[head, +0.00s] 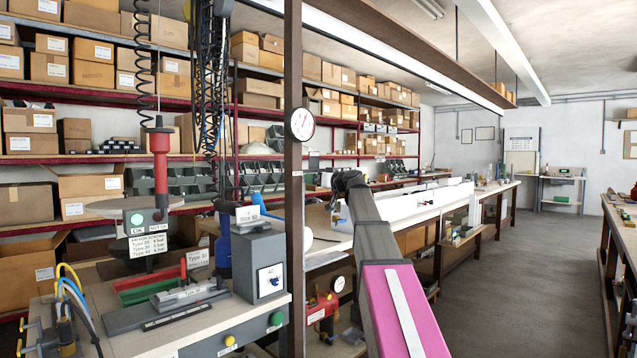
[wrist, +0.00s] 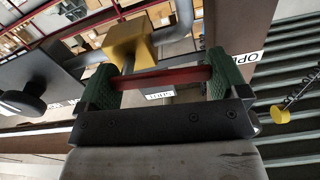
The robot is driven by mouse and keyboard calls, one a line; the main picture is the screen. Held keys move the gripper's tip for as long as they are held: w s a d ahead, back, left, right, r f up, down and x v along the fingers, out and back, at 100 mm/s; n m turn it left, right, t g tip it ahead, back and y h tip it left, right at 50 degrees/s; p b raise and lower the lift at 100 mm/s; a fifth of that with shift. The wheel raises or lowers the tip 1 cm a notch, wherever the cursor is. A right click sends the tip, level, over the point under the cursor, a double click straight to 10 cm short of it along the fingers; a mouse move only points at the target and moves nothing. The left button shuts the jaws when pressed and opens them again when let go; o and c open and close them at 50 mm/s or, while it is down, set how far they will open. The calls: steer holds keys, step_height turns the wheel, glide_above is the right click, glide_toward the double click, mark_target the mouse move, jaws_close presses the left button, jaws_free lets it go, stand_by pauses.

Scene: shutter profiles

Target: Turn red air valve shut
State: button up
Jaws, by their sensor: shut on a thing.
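My gripper (wrist: 160,82) shows in the wrist view with a green pad on each side. It is shut on the red valve lever (wrist: 168,77), which lies crosswise between the pads. The lever sits at a yellow valve body (wrist: 130,42) on a grey pipe (wrist: 184,22). A small white label (wrist: 160,95) below the lever is too small to read surely. In the head view my arm reaches away past the dark post, and I cannot make out the valve or the jaws there.
In the wrist view a black round knob (wrist: 25,103) is at left and a yellow knob (wrist: 281,115) at right. In the head view a dark post (head: 294,200) stands left of my arm, by a cluttered bench (head: 130,345). The aisle floor (head: 490,290) is clear.

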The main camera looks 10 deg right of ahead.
steer(key=m, duration=0.2)
steer(key=r+m, duration=0.1)
steer(key=m, duration=0.1)
steer(key=shift+w+d, duration=0.15)
steer(key=shift+d, duration=0.05)
steer(key=m, duration=0.3)
steer(key=r+m, duration=0.1)
steer(key=shift+w+d+m, duration=0.3)
steer(key=shift+d+m, duration=0.05)
steer(key=shift+m, duration=0.05)
steer(key=m, duration=0.3)
steer(key=d+m, duration=0.1)
steer(key=shift+w+r, duration=0.2)
steer(key=shift+w, duration=0.1)
steer(key=shift+w+d+m, duration=0.15)
steer(key=shift+d+m, duration=0.05)
steer(key=shift+m, duration=0.75)
steer(key=shift+w+d+m, duration=0.1)
steer(key=shift+d+m, duration=0.05)
steer(key=shift+m, duration=0.8)
steer(key=o, duration=0.9)
steer(key=shift+o, duration=0.2)
steer(key=shift+d, duration=0.1)
